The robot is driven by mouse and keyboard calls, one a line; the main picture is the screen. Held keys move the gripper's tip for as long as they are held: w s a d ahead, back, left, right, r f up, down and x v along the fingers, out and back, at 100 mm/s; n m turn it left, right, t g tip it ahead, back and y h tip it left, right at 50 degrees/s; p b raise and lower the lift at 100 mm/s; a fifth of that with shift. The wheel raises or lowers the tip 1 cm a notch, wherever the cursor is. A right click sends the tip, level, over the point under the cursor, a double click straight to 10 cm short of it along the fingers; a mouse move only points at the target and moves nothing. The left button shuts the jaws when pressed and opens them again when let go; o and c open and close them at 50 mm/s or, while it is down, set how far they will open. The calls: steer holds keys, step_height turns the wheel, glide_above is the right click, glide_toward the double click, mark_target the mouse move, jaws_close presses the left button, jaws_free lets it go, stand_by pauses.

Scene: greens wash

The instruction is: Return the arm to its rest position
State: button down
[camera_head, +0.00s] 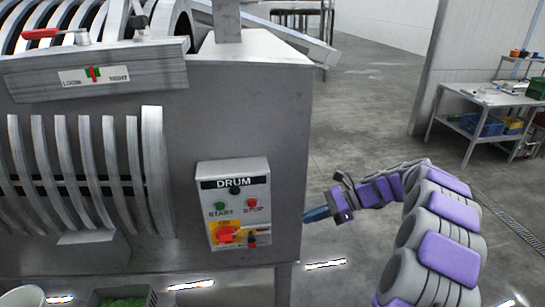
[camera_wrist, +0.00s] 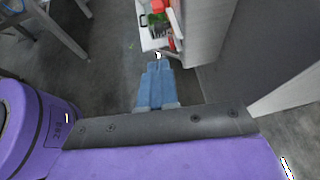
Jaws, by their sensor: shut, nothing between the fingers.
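My arm comes in from the lower right in the head view, with grey and purple links, and bends left toward the machine. My gripper (camera_head: 318,214) is at its end, near the right edge of the steel machine (camera_head: 285,130) and to the right of the drum control box (camera_head: 233,203). I cannot tell how wide the gap to the machine is. In the wrist view the blue fingers of my gripper (camera_wrist: 157,70) are together and hold nothing.
The control box has a green start button, a red stop button and a red-on-yellow switch (camera_head: 226,233). A red-handled lever (camera_head: 45,33) sits on the machine's top. A table with bins (camera_head: 490,97) stands at the far right. Open floor (camera_head: 370,110) lies between.

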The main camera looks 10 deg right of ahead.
steer(key=s+a+r+n+g+h+b, duration=0.3)
steer(key=s+a+n, duration=0.4)
steer(key=s+a, duration=0.6)
steer(key=s+d+f+n+h+b, duration=0.1)
steer(key=s+f+n+h, duration=0.1)
steer(key=s, duration=0.7)
steer(key=s+d+f+n+h+b, duration=0.2)
steer(key=s+n, duration=0.4)
steer(key=s, duration=0.3)
steer(key=s+d+f+n+h+b, duration=0.1)
steer(key=s+f+n+h, duration=0.3)
steer(key=s, duration=0.5)
steer(key=shift+d+f+h, duration=0.15)
steer(key=shift+d+h, duration=0.35)
steer(key=shift+h, duration=0.4)
steer(key=shift+a, duration=0.25)
steer(key=shift+d, duration=0.2)
